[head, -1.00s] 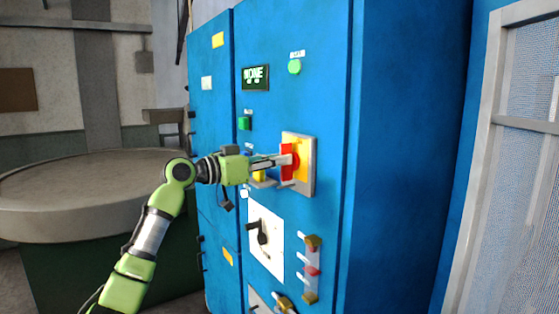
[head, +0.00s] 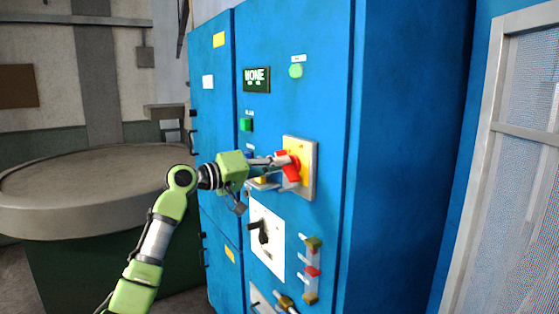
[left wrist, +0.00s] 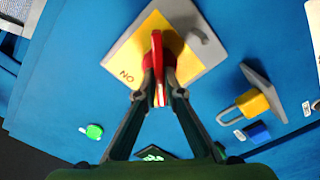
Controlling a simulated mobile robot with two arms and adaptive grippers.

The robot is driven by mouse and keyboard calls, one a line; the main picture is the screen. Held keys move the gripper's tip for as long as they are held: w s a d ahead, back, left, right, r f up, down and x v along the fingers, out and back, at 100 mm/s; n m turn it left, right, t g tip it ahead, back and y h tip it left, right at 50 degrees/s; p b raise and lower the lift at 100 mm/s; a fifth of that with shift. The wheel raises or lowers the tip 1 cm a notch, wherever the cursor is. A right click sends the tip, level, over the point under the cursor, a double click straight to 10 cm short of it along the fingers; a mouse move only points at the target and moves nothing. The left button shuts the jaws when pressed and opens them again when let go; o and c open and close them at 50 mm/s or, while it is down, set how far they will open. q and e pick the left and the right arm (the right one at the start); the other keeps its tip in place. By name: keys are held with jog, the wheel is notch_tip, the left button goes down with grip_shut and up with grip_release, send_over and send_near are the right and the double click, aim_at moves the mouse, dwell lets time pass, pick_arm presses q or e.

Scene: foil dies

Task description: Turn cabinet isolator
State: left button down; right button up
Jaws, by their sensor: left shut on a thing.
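The cabinet isolator is a red handle (head: 291,169) on a yellow plate with a grey backing (head: 309,182), on the front of the blue cabinet (head: 325,90). In the head view the handle looks tilted. My left gripper (head: 282,160) is shut on the red handle. In the left wrist view the red handle (left wrist: 157,65) stands between the two fingertips (left wrist: 158,88), over the yellow plate (left wrist: 130,52), which looks rotated in the picture. My right gripper is not in view.
Below is a white panel (head: 271,252) with a black rotary switch (head: 260,231). A display (head: 256,79) and green buttons sit above. A large round table (head: 80,190) stands at the left.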

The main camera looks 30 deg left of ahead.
pick_arm(q)
jog(key=shift+a+f+n+p, duration=0.15)
jog(key=shift+n+p, duration=0.9)
jog(key=shift+n, duration=0.85)
jog(key=shift+d+f+n+p, duration=0.1)
jog(key=shift+n+p, duration=0.95)
jog(key=shift+n, duration=1.15)
jog(key=c, duration=2.1)
grip_release()
jog(key=shift+a+f, duration=0.1)
jog(key=shift+c, duration=0.2)
jog(key=v, duration=1.2)
